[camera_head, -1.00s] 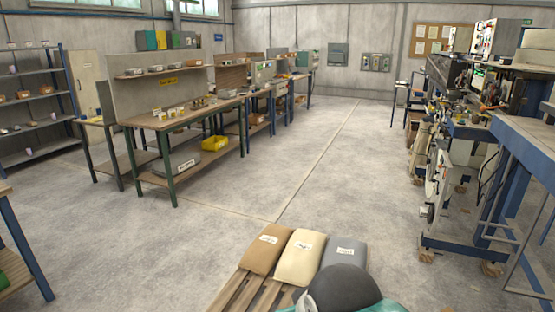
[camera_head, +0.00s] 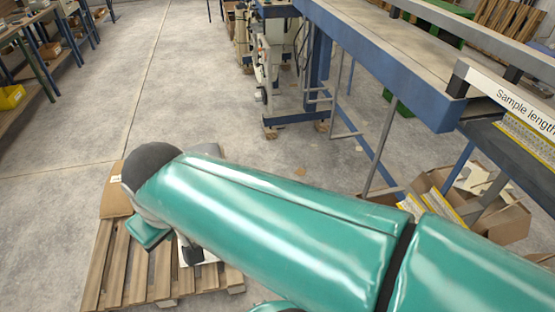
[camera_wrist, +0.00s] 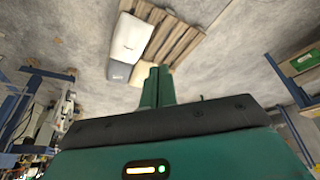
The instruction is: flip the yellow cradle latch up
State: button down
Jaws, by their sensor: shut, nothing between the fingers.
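No yellow cradle latch can be made out in either current view. In the wrist view, my gripper (camera_wrist: 157,85) shows as two green fingers pressed together, with nothing between them. They point out over the concrete floor, close to a wooden pallet with sacks in the picture. In the head view, my own teal arm covers much of the lower middle and right, hiding what lies behind it.
A wooden pallet (camera_head: 125,262) lies on the floor at lower left, with a tan sack (camera_head: 115,200) on it. A blue-framed bench (camera_head: 400,75) stands at right, with cardboard boxes (camera_head: 505,215) below it. Open floor (camera_head: 190,90) lies at upper left.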

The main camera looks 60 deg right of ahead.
jog(key=d+f+g+h, duration=0.3)
jog(key=d+f+g, duration=1.05)
jog(key=f, duration=0.55)
jog(key=s+d+f+n+g+h, duration=0.3)
jog(key=s+d+f+g+h, duration=0.2)
jog(key=s+d+f+h, duration=0.2)
jog(key=s+d+f+n+g+h, duration=0.4)
jog(key=s+d+f+h, duration=0.3)
jog(key=d, duration=0.5)
notch_tip(320, 180, down, 2)
jog(key=shift+s+d+f+n+g+h, duration=0.15)
jog(key=shift+s+d+n+g+h, duration=0.25)
jog(key=shift+h, duration=0.3)
jog(key=shift+a, duration=0.1)
jog(key=w+a+r+x, duration=0.1)
jog(key=r+x, duration=0.1)
jog(key=x, duration=1)
jog(key=shift+a+r, duration=0.2)
jog(key=shift+r, duration=0.1)
jog(key=shift+s+r+m+g, duration=0.1)
jog(key=shift+m+g, duration=0.15)
jog(key=shift+m, duration=0.15)
